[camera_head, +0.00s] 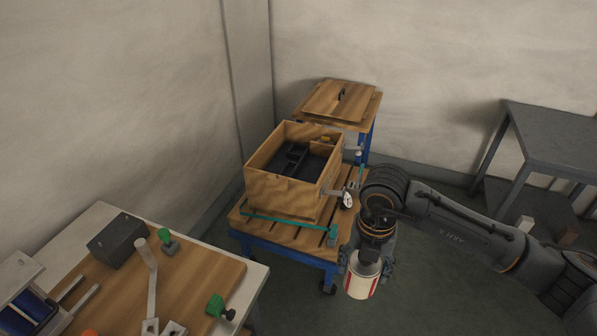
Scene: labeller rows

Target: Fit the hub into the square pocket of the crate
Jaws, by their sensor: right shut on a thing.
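The wooden crate (283,193) stands open on a wheeled wooden-topped cart. Inside it is a dark insert (292,160) with raised walls; its square pocket cannot be made out clearly. My right gripper (366,271) points down in front of the cart's right side, outside and apart from the crate. It is shut on a white piece with red stripes (360,283), seen below the wrist. I cannot tell whether this piece is the hub. My fingertips are mostly hidden. My left gripper is not in view.
A wooden lid (338,99) lies on a blue-legged stand behind the crate. A workbench (105,222) with a grey block (118,238) and green-handled clamps is at lower left. A grey table (560,138) stands at right. Walls close in behind and left.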

